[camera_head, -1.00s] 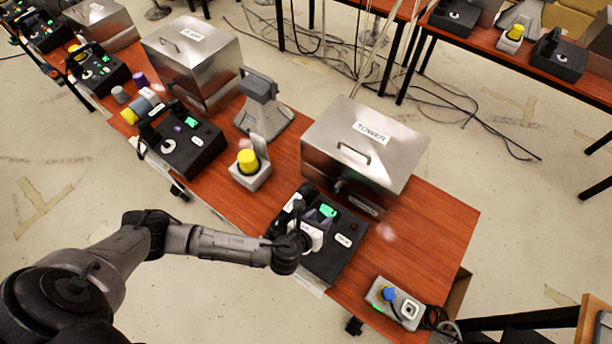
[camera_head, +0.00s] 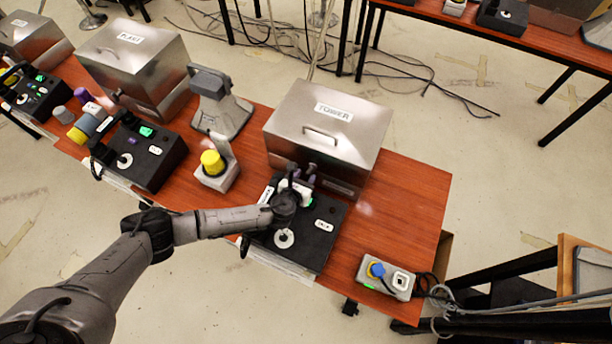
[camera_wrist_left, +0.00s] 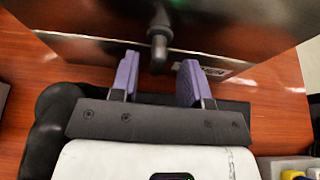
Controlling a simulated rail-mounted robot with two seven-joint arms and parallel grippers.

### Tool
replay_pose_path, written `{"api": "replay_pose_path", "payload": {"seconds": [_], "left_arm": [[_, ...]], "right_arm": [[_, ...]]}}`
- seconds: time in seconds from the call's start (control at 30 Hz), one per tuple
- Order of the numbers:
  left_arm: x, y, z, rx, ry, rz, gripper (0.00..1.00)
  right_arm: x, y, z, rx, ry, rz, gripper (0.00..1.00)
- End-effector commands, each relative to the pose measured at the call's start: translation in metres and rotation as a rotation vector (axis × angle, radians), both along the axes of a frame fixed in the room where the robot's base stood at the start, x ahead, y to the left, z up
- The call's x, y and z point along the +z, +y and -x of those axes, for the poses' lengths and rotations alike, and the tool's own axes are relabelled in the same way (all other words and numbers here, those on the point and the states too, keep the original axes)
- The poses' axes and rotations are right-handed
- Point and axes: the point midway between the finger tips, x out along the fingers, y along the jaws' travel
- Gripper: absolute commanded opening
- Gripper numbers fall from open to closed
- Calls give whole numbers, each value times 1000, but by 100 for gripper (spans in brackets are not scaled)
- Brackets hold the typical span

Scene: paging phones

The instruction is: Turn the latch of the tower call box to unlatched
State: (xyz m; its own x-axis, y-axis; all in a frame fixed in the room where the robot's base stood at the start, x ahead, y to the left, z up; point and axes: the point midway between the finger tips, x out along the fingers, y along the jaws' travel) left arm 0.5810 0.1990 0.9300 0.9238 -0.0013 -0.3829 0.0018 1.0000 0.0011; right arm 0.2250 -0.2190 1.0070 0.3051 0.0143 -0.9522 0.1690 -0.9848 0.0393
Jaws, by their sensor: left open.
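The tower call box (camera_head: 325,130) is a shiny metal box with a TOWER label and a handle on its lid. Its latch, a dark knob on a stem (camera_wrist_left: 159,38), stands out from the front face in the left wrist view. In the head view the latch (camera_head: 312,167) is small, and its turn position is hard to tell. My left gripper (camera_wrist_left: 158,78) is open, its two purple fingers pointing at the front face. The latch's end lies between the finger lines, near the tips; I cannot tell if they touch. The left gripper (camera_head: 304,178) is partly hidden by its wrist in the head view.
A black phone base (camera_head: 318,238) lies under my left wrist, in front of the box. A yellow-topped call unit (camera_head: 212,172) stands to the left. A grey box with a blue button (camera_head: 387,277) sits at the right front. The table's right end (camera_head: 415,205) is clear.

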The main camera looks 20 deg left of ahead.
Motion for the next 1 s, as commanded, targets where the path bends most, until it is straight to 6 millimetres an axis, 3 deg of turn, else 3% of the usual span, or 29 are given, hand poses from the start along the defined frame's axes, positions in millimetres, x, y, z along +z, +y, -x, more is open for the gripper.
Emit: {"api": "replay_pose_path", "payload": {"seconds": [0.23, 0.57, 1.0], "left_arm": [[-6, 0, -13, 0, 0, 1, 43], [-6, 0, -14, 0, 0, 1, 43], [-6, 0, -14, 0, 0, 1, 0]], "right_arm": [[-3, 1, -1, -3, -1, -4, 57], [-3, 3, -1, -7, -1, -11, 57], [-3, 2, -1, -5, -1, -8, 57]]}}
